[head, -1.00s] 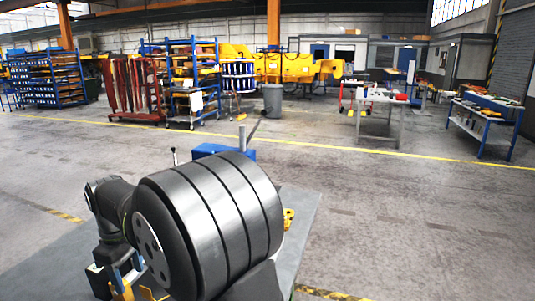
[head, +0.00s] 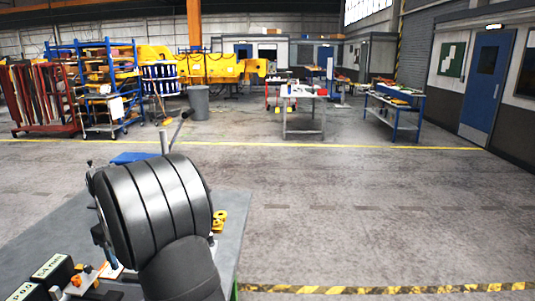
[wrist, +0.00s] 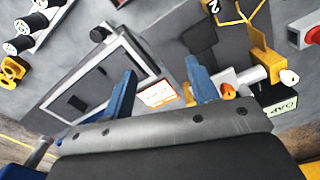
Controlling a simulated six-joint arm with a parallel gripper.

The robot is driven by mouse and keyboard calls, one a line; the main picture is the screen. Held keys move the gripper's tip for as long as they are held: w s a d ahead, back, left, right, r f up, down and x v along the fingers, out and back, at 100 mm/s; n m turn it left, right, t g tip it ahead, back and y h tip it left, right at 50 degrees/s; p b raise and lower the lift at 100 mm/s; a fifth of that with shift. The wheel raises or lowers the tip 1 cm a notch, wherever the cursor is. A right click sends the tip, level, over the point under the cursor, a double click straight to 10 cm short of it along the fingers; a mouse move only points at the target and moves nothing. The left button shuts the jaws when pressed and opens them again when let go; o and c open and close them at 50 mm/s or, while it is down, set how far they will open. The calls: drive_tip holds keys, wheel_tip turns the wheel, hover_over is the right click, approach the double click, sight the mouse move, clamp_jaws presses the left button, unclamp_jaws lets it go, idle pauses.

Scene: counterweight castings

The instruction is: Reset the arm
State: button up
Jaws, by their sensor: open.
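My gripper (wrist: 161,66) shows in the wrist view as two blue fingers set well apart, open with nothing between them. It hangs over a grey fixture (wrist: 62,98) with a light rectangular frame around a dark recess; I cannot tell how far above. A white and orange label (wrist: 160,95) shows between the fingers. In the head view a large black grooved cylinder and a dark rounded link, which look like my arm, stand over the grey bench (head: 232,207) and hide much of it. The gripper itself cannot be made out there.
Yellow parts (head: 219,221) lie at the bench's right side. Black labelled boxes (head: 48,272) stand at its front left, and a blue vise-like item (head: 133,157) at its back. The wrist view shows black cylinders with white ends (wrist: 22,30) and a yellow bracket (wrist: 262,62). Open floor lies right.

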drive_tip(key=w+d+f+m, duration=0.2)
drive_tip(key=w+d+m, duration=0.4)
drive_tip(key=w+d, duration=1.2)
drive_tip(key=shift+d+f+m, duration=0.25)
drive_tip(key=shift+d+m, duration=0.05)
drive_tip(key=shift+d, duration=0.75)
